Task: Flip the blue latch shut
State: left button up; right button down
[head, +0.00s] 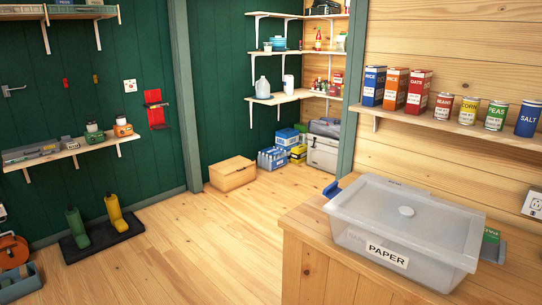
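A clear plastic box (400,240) with a white label reading PAPER sits on the wooden counter at the lower right. Its translucent lid (440,215) is on and has a round white knob in the middle. A small blue latch (331,190) shows at the box's left end, near the back corner, and sticks out past the lid's edge. It is too small to tell exactly how it sits against the lid. Neither of my grippers is in view.
The wooden counter (315,245) is bare in front of and left of the box. A green item (491,235) stands close at the box's right. A shelf of boxes and cans (470,132) runs along the wall behind. The floor (210,250) is open at left.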

aim_at(330, 192)
jog(key=i+j+z, duration=0.1)
jog(key=z, duration=0.65)
jog(key=i+j+z, duration=0.25)
jog(key=j+z, duration=0.25)
jog(key=j, duration=0.25)
jog(key=i+j+z, duration=0.1)
jog(key=j+z, duration=0.2)
jog(key=i+j, duration=0.1)
jog(key=j, duration=0.7)
jog(key=i+j+z, duration=0.1)
jog(key=j, duration=0.65)
